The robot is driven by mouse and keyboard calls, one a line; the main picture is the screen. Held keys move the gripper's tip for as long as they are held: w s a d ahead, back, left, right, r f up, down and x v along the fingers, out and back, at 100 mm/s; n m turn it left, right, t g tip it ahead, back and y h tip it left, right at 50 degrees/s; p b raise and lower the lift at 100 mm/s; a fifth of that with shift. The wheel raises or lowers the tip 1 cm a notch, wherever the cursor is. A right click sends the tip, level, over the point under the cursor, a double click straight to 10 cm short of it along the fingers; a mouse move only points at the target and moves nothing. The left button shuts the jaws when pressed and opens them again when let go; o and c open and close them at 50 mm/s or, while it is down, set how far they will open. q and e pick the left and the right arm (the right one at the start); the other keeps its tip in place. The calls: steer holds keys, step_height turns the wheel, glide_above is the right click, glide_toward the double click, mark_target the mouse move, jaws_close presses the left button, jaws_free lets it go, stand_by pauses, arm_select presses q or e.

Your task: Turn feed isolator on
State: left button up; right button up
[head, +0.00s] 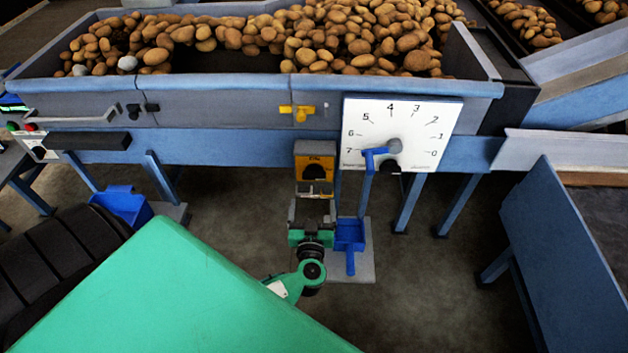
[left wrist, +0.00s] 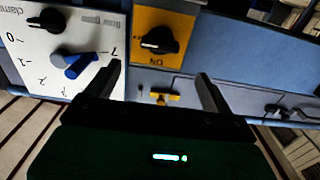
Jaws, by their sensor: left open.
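The feed isolator is a yellow-orange plate (head: 314,150) with a black rotary knob (head: 315,172), below the hopper's front edge in the head view. In the left wrist view, which is upside down, the plate (left wrist: 176,18) shows a black knob (left wrist: 158,41) with its grip lying roughly crosswise. "ON" is printed on the plate near the knob. My left gripper (head: 313,203) is open and empty, just below the isolator in the head view. Its two fingers (left wrist: 160,70) stand apart in the left wrist view, with no contact on the knob visible. My right gripper is not in view.
A white dial plate (head: 424,120) with a blue lever (head: 375,153) is close to the isolator's right. A yellow handle (head: 297,110) sits above it. A blue scoop (head: 350,237) is below right. The potato hopper (head: 230,90) spans the back. Open floor lies to the right.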

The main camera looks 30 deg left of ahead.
mark_target(314, 179)
arm_select(q)
steer(key=x, duration=1)
steer(key=shift+w+a, duration=0.1)
steer(key=shift+w, duration=0.05)
steer(key=c, duration=1)
